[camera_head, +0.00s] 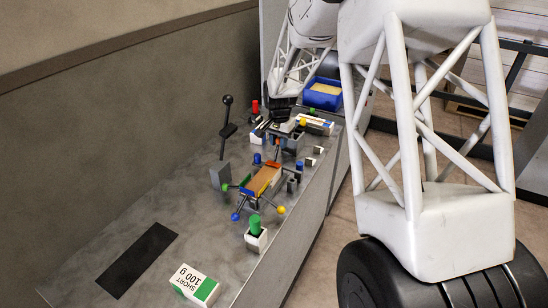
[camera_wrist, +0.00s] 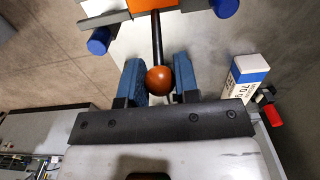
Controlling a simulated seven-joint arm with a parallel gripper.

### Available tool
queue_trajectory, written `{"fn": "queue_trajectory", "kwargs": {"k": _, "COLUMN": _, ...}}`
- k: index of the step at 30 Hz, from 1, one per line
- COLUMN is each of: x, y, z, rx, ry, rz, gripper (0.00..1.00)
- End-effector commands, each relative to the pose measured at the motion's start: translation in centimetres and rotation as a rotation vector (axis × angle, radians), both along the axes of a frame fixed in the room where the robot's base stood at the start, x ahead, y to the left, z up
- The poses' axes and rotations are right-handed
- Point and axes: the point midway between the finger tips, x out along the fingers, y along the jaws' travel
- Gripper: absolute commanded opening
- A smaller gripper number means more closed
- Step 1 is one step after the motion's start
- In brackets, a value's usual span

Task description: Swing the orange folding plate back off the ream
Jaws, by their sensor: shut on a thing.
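In the wrist view, my gripper (camera_wrist: 159,72) has its two blue-padded fingers around an orange ball knob (camera_wrist: 160,81), shut on it. A black rod runs from the knob to an orange plate (camera_wrist: 143,4), which is cut off by the top edge. In the head view, my dark gripper (camera_head: 281,112) is at the far part of the bench, and the orange knob (camera_head: 277,143) shows just below it. A tan-topped block with orange edges (camera_head: 262,179) sits mid-bench; I cannot tell how much of it is plate or ream.
Coloured ball levers, yellow (camera_head: 281,209) and blue (camera_head: 235,216), stick out around the block. A green-capped post (camera_head: 255,232), a "SHORT 100 g" box (camera_head: 195,284), a black lever (camera_head: 227,125) and a blue tray (camera_head: 322,95) stand around. The bench's near left is mostly clear.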

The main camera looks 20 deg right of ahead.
Motion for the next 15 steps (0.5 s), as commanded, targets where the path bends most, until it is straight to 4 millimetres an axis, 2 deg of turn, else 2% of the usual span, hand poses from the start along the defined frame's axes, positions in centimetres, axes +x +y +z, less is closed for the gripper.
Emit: {"fn": "queue_trajectory", "kwargs": {"k": 15, "x": 0.86, "y": -0.85, "z": -0.62, "rx": 0.000, "ry": 0.000, "rz": 0.000, "gripper": 0.17}}
